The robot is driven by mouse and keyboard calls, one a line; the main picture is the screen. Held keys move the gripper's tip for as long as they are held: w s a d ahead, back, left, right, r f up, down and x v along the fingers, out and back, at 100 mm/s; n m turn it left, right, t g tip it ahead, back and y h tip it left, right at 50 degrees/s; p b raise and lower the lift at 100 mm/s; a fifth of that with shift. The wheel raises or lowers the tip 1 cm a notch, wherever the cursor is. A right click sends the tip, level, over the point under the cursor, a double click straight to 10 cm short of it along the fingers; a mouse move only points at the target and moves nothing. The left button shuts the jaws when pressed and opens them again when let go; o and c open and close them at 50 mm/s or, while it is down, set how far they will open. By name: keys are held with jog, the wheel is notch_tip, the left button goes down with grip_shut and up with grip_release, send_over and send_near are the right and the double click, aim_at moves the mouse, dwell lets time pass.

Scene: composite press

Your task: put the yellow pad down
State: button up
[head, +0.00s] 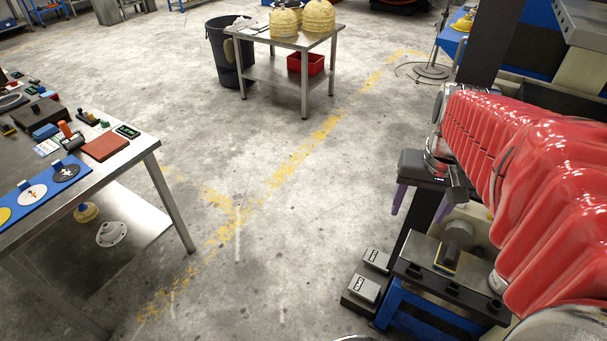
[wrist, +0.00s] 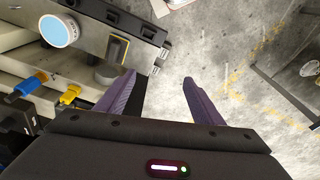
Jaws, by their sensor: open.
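My gripper (head: 421,203), with two purple fingers, is open and hangs beside the press in the head view. In the wrist view my gripper (wrist: 163,90) shows its fingers apart, with only floor visible between them. A yellow disc (head: 3,216) lies on the blue board (head: 42,188) on the left table, cut off by the picture edge. It is far from my gripper. A dark block with a yellow lower edge (head: 447,257) sits on the press fixture below my gripper. This block also shows left of the fingers in the wrist view (wrist: 112,52). I cannot tell which is the yellow pad.
Two grey pedals (head: 364,289) stand on the floor by the press. A steel table (head: 250,38) stands farther back. The floor between is clear.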

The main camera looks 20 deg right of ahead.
jog(key=a+r+n+t, duration=0.1)
jog(key=a+n+t, duration=0.1)
jog(key=a, duration=0.8)
jog(key=s+a+r+n+t+y, duration=0.1)
jog(key=a+n, duration=0.3)
jog(key=a, duration=0.6)
jog(key=shift+s+a+r+t, duration=0.15)
jog(key=shift+s+r+t, duration=0.1)
jog(key=shift+r+t, duration=0.3)
